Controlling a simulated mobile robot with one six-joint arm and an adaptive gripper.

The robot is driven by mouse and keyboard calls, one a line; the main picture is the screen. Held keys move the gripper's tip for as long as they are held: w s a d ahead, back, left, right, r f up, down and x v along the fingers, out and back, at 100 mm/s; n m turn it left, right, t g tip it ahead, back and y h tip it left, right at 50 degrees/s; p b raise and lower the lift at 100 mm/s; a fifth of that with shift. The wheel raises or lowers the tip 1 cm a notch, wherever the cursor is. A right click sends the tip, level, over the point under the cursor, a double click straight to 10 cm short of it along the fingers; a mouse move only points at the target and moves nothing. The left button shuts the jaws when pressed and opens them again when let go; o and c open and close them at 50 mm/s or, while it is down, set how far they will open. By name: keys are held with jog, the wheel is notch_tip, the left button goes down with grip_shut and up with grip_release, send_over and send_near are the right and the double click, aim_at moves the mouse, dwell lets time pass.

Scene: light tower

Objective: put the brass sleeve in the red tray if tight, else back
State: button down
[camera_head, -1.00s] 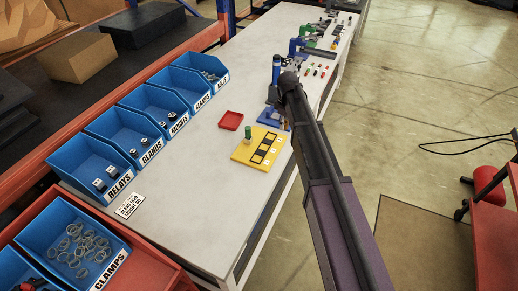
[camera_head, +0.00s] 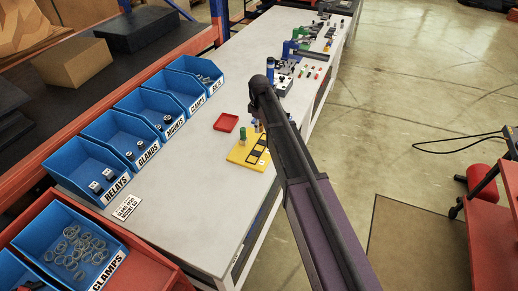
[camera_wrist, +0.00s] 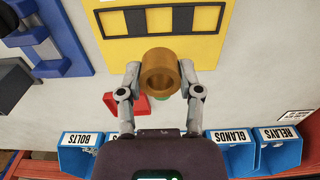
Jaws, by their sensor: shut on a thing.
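The brass sleeve (camera_wrist: 160,70) is a hollow tan-brown ring in the wrist view, held between the two fingertips of my gripper (camera_wrist: 160,78). Its open bore faces the wrist camera. In the head view my gripper is mostly hidden behind my arm, above the far right part of the yellow board (camera_head: 238,156). That board, with black-edged windows, also fills the top of the wrist view (camera_wrist: 190,48). The red tray (camera_head: 226,122) looks empty in the head view, left of my gripper. In the wrist view the tray (camera_wrist: 112,102) is partly hidden behind a finger.
A green cylinder (camera_head: 243,134) stands on the yellow board. Blue bins (camera_head: 118,141) line the left table edge. Coloured fixtures (camera_head: 290,50) and small parts stand farther along the table. The pale table top (camera_head: 190,190) is clear left of the board.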

jog(key=s+d+f+b, duration=0.2)
jog(key=s+d, duration=0.1)
jog(key=s, duration=0.4)
jog(key=s+d+f+b, duration=0.3)
jog(key=s, duration=0.4)
jog(key=shift+s+d+f, duration=0.15)
jog(key=shift+d+f, duration=0.1)
jog(key=shift+d, duration=0.05)
jog(key=b, duration=0.2)
send_over(259, 148)
jog(key=s, duration=0.1)
jog(key=shift+s+d+f, duration=0.2)
jog(key=shift+d+f, duration=0.15)
jog(key=shift+f, duration=0.3)
jog(key=shift+w, duration=0.1)
jog(key=shift+w+a, duration=0.15)
jog(key=shift+w, duration=0.15)
jog(key=shift+w+a+f+b, duration=0.1)
jog(key=shift+w+f+b, duration=0.15)
jog(key=shift+f+b, duration=1.45)
jog(key=shift+f, duration=0.2)
